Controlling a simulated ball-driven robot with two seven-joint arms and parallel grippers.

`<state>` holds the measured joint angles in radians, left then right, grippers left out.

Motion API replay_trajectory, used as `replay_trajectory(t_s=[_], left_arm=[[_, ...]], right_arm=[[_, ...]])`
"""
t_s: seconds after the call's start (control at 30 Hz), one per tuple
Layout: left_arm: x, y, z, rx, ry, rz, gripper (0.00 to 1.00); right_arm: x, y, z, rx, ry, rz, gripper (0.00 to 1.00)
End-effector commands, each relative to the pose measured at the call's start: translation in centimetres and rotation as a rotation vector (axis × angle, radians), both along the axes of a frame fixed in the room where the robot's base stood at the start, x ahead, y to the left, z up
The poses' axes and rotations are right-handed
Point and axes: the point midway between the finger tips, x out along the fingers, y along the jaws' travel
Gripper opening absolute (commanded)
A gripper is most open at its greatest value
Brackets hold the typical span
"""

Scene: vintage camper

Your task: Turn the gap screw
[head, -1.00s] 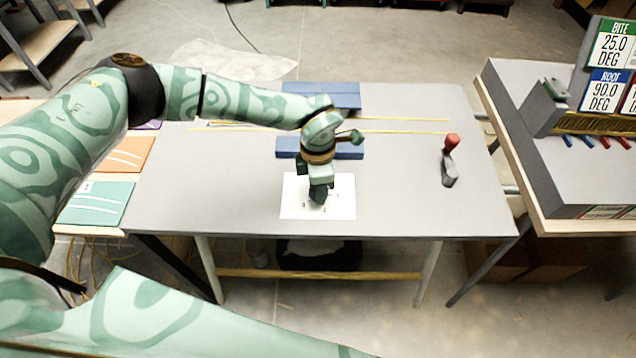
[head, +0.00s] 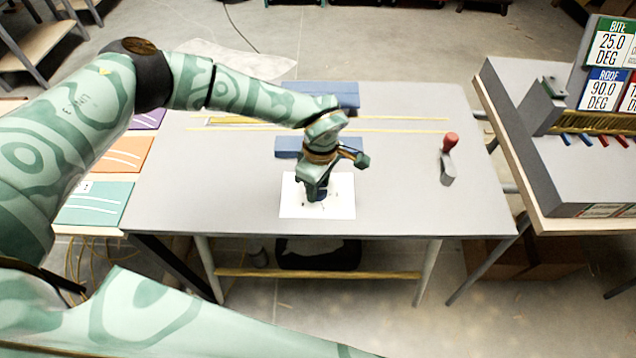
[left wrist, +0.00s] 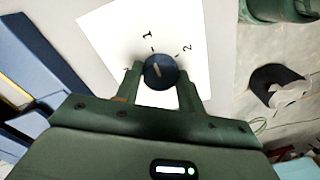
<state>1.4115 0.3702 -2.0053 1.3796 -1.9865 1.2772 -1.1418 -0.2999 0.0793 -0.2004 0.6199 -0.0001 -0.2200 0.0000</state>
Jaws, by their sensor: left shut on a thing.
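The gap screw's round dark blue knob (left wrist: 160,70) stands on a white card (left wrist: 105,25) marked with numbers and ticks. A pale pointer line shows on the knob's top in the left wrist view. My left gripper (left wrist: 160,80) is shut on the knob, one finger on each side. In the head view my left gripper (head: 318,193) is over the white card (head: 290,205) near the table's front edge, and it hides most of the knob. My right gripper is not in view.
Blue bars (head: 289,146) lie behind the card on the grey table (head: 230,200). A red-handled lever (head: 449,143) stands at the right of the table. A side bench (head: 575,180) with sign plates stands further right. Coloured cards (head: 95,203) lie at left.

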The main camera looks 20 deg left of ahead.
Motion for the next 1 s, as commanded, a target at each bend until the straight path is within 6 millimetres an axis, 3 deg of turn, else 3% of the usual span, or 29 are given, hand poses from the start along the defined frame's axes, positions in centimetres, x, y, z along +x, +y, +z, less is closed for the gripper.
replay_trajectory(t_s=[0.57, 0.6, 0.67, 1.0], left_arm=[[0.19, -0.09, 0.23, -0.003, -0.004, -0.036, 0.16], [0.18, -0.09, 0.23, -0.003, -0.004, -0.036, 0.41], [0.18, -0.09, 0.22, -0.002, -0.005, -0.036, 0.58], [0.11, -0.03, 0.36, -0.001, -0.003, -0.035, 0.6]], right_arm=[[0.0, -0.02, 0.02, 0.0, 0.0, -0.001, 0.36], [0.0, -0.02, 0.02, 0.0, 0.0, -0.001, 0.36], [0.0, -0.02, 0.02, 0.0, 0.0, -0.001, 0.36], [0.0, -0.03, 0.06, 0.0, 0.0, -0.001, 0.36]])
